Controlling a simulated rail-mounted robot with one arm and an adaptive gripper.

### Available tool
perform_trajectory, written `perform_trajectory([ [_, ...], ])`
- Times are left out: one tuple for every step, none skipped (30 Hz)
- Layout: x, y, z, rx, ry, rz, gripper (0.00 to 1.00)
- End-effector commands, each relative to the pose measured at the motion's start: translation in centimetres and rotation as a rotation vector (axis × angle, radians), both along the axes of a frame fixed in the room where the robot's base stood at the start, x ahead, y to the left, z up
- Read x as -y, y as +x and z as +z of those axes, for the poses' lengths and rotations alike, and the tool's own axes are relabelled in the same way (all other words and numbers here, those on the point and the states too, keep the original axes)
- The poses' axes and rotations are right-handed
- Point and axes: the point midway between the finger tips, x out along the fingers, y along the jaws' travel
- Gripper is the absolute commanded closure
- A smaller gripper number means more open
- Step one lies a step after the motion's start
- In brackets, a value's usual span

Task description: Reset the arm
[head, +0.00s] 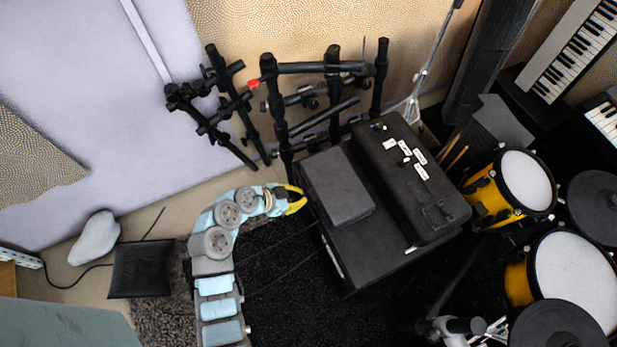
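My arm rises from the bottom of the head view, left of centre, and curves up and to the right in light blue and grey links. It ends in my gripper (297,200), which has yellow fingers pointing right. The gripper is beside the left edge of a black box-shaped unit (335,187). I cannot tell whether it touches the unit. The fingers are small and seen at an angle, so their opening is unclear. No held object shows.
A black rack frame (281,110) stands behind the gripper. A black case with labels (410,175) lies to the right. Yellow drums (526,182) and keyboards (570,50) fill the right side. A black cushion-like item (140,269) and a pale rounded object (95,238) lie at left.

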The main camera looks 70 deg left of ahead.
Motion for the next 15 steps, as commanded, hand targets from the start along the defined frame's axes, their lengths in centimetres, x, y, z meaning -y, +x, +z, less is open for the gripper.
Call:
perform_trajectory([
  [0.0, -1.1, -0.2, -0.003, -0.002, 0.004, 1.0],
  [0.0, -1.7, -0.4, -0.002, -0.003, 0.005, 1.0],
  [0.0, -2.3, -0.6, -0.002, 0.0, 0.003, 1.0],
  [0.1, -2.7, -0.8, -0.002, 0.0, 0.003, 1.0],
  [0.1, -3.2, -0.9, 0.0, 0.001, 0.002, 1.0],
  [0.1, -3.7, -1.1, 0.001, 0.0, 0.004, 1.0],
  [0.1, -4.1, -1.3, 0.0, 0.001, 0.003, 1.0],
  [0.1, -4.4, -1.4, 0.0, 0.001, 0.002, 1.0],
  [0.2, -4.8, -1.6, 0.0, 0.0, 0.001, 1.0],
  [0.2, -5.1, -1.7, 0.0, 0.001, 0.001, 1.0],
  [0.2, -5.3, -1.8, 0.0, 0.0, 0.001, 1.0],
  [0.2, -5.5, -1.9, 0.0, 0.0, 0.001, 1.0],
  [0.2, -5.7, -2.0, 0.0, 0.001, 0.001, 1.0],
  [0.2, -5.8, -2.0, 0.0, 0.001, 0.002, 1.0],
  [0.2, -5.9, -2.0, 0.0, 0.001, 0.0, 1.0],
])
